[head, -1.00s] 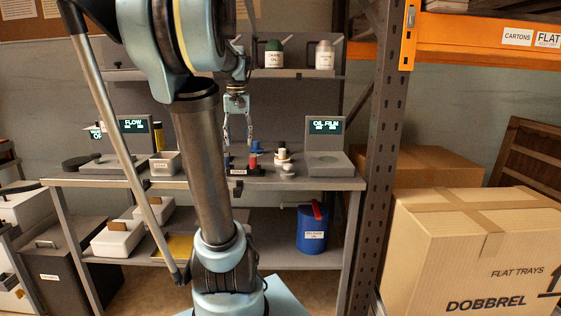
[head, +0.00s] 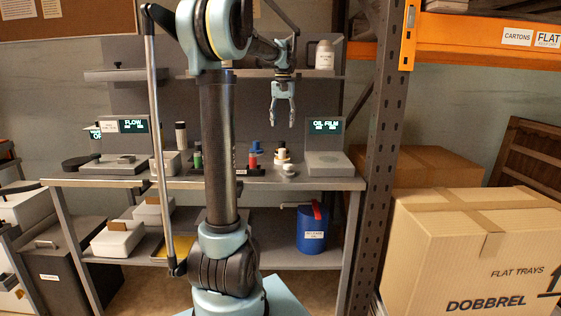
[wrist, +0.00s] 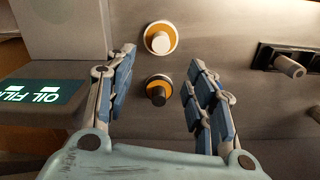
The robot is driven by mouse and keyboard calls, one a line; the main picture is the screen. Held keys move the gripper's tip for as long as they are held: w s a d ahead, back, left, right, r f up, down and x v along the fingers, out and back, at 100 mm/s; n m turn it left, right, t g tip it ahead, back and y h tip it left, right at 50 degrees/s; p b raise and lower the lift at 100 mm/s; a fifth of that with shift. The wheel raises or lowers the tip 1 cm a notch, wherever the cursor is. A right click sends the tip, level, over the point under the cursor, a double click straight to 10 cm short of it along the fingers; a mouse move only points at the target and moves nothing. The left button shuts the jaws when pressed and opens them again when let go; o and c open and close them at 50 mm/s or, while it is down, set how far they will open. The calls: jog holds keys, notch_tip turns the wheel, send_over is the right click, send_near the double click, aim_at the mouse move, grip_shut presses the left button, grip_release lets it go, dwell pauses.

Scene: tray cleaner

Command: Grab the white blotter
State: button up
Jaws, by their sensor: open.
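In the wrist view, a round white-topped piece with an orange ring (wrist: 160,38), which looks like the white blotter, stands just past my fingertips. A similar dark-topped piece with an orange ring (wrist: 158,90) stands beside it, seen between my fingers. In the head view, a small white piece (head: 288,170) sits at the bench's front edge, with the dark-topped one (head: 282,149) behind it. My gripper (head: 281,124) is open, empty and pointing down above them. Its two fingers (wrist: 161,62) are spread apart in the wrist view.
The oil film device (head: 326,163) stands right of the pieces; its screen shows at left in the wrist view (wrist: 42,95). Red (head: 253,161) and blue (head: 256,147) pieces stand to the left on the bench (head: 320,184). An upright post (head: 383,150) bounds the right side.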

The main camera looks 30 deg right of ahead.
aim_at(282, 149)
notch_tip(282, 149, down, 14)
jog(key=shift+w+r, duration=0.1)
jog(key=shift+r, duration=0.15)
dwell(0.4)
jog(key=c, duration=1.2)
